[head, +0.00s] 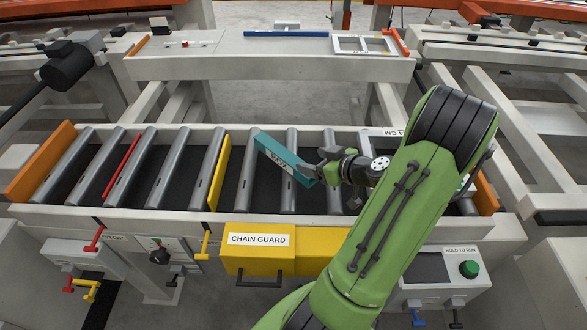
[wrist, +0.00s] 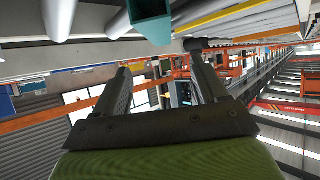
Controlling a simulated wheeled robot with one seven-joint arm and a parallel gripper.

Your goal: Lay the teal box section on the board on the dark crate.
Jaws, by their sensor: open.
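The teal box section (head: 283,160) lies slantwise across the grey rollers in the middle of the conveyor, with a white label on it. In the wrist view the teal box section (wrist: 151,20) shows at the top edge, its hollow end facing the camera, beyond my fingertips. My gripper (head: 318,172) is at its right-hand end in the head view; whether they touch I cannot tell. In the wrist view my gripper (wrist: 157,57) is open with nothing between its fingers. I cannot make out a dark crate with a board in either view.
A yellow bar (head: 219,173) and a red bar (head: 122,165) lie between rollers to the left. Orange end plates (head: 41,160) close the conveyor. A yellow chain guard (head: 258,248) hangs at the front. A pale bench (head: 225,68) stands behind, with a blue bar (head: 286,34).

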